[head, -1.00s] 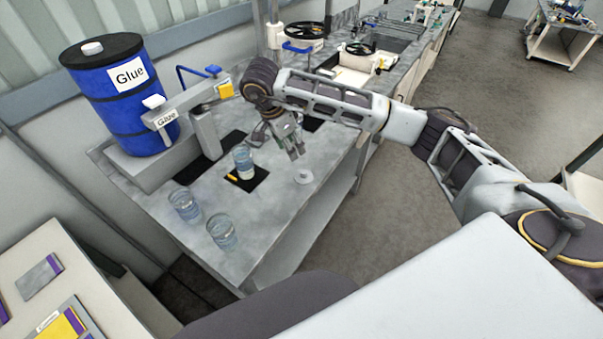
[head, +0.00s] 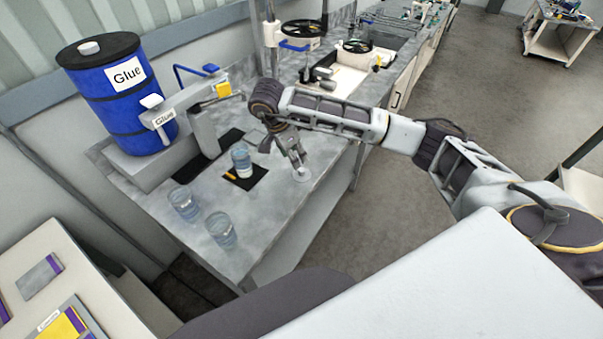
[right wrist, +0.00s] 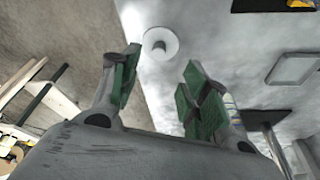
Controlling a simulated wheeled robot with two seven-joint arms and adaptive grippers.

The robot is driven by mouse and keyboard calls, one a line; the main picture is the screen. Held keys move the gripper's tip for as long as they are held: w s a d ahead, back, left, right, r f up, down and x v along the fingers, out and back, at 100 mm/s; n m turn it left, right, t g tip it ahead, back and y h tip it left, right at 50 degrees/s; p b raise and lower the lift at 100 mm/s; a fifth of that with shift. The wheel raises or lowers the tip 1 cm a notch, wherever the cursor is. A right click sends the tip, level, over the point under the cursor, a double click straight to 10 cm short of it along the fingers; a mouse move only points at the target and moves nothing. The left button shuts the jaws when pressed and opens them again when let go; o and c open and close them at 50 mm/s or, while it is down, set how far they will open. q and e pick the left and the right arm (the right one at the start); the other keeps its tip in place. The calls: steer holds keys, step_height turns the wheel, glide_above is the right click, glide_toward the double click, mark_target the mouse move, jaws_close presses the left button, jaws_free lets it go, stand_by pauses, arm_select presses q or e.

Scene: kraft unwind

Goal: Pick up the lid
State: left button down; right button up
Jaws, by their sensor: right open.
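The lid is a small pale round disc with a raised knob (right wrist: 160,44), lying flat on the grey bench top. In the head view the lid (head: 303,175) is near the bench's right edge, just below my right gripper's fingertips. My right gripper (head: 295,161) points down at it. In the right wrist view the right gripper's (right wrist: 163,70) green-padded fingers are apart with nothing between them, and the lid shows beyond the tips. I cannot tell whether the fingers touch it. My left gripper is out of view.
A jar (head: 241,162) stands on a black mat (head: 257,178) left of my gripper. Two more jars (head: 184,204) (head: 221,231) stand nearer the front. A blue glue drum (head: 118,92) and a glue dispenser (head: 185,108) stand behind. The bench edge is close to the lid.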

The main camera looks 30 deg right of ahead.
mark_target(301, 170)
steer(key=shift+x, duration=1.6)
steer(key=shift+d+f+p, duration=0.1)
steer(key=shift+p, duration=0.2)
steer(key=shift+p+x, duration=0.6)
steer(key=shift+x, duration=1.85)
steer(key=shift+s, duration=0.1)
steer(key=c, duration=0.8)
